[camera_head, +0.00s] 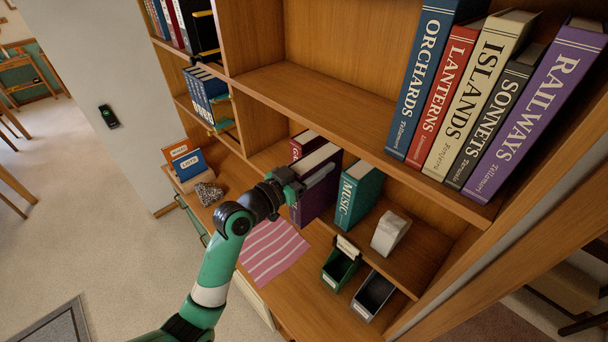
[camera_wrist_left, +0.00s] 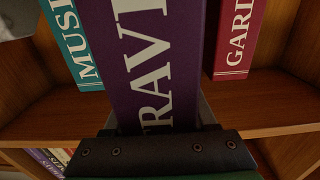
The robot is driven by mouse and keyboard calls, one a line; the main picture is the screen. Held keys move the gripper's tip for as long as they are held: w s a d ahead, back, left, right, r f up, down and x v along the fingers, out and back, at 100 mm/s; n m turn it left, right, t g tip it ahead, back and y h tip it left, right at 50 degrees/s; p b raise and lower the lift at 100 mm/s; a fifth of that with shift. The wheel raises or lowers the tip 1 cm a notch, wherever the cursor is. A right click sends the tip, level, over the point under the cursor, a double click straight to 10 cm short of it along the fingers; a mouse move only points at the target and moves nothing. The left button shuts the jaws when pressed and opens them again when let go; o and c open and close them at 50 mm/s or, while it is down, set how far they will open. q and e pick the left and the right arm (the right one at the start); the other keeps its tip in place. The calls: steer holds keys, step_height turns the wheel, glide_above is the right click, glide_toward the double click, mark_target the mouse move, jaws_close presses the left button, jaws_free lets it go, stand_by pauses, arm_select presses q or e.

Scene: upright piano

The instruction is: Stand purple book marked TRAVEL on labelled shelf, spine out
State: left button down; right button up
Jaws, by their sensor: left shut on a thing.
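The purple book (camera_head: 316,200) is held upright by my left gripper (camera_head: 302,184) in the lower bay, between a maroon book marked GA… (camera_head: 303,143) and a teal book marked MUSIC (camera_head: 358,195). In the left wrist view the purple book (camera_wrist_left: 150,50) fills the middle, its spine with white letters TRAV… facing the camera. My left gripper (camera_wrist_left: 160,135) is shut on it near the spine. The teal book (camera_wrist_left: 75,45) and the maroon book (camera_wrist_left: 237,40) stand either side with gaps. Whether its base touches the shelf board (camera_wrist_left: 275,112) I cannot tell. My right gripper is not in view.
A row of large books (camera_head: 490,100) stands on the upper shelf. Below are a white block (camera_head: 389,233), a green bin (camera_head: 340,268), a grey bin (camera_head: 373,295) and a pink striped cloth (camera_head: 273,250). A grey stone (camera_head: 209,193) lies left.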

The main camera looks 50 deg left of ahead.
mark_target(337, 150)
arm_select(q)
steer(key=w+b, duration=0.1)
steer(key=w, duration=0.1)
steer(key=w+b, duration=0.1)
steer(key=w, duration=0.2)
steer(key=w+b, duration=0.1)
steer(key=w, duration=0.1)
steer(key=shift+w+a+b, duration=0.2)
steer(key=shift+a+b, duration=0.15)
steer(key=shift+b, duration=0.05)
steer(key=shift+w+r, duration=0.1)
steer(key=shift+w, duration=0.5)
steer(key=shift+f+b, duration=0.65)
steer(key=shift+b, duration=0.2)
steer(key=shift+c, duration=0.6)
jaws_free()
steer(key=shift+f, duration=0.25)
steer(key=s, duration=0.9)
steer(key=shift+d+r+b, duration=0.1)
steer(key=shift+d+b, duration=0.2)
steer(key=shift+d, duration=0.05)
steer(key=shift+s+d+r+p, duration=0.1)
steer(key=shift+s+r+p, duration=0.1)
steer(key=shift+s+p, duration=0.85)
steer(key=shift+s+f, duration=0.15)
steer(key=shift+s, duration=0.1)
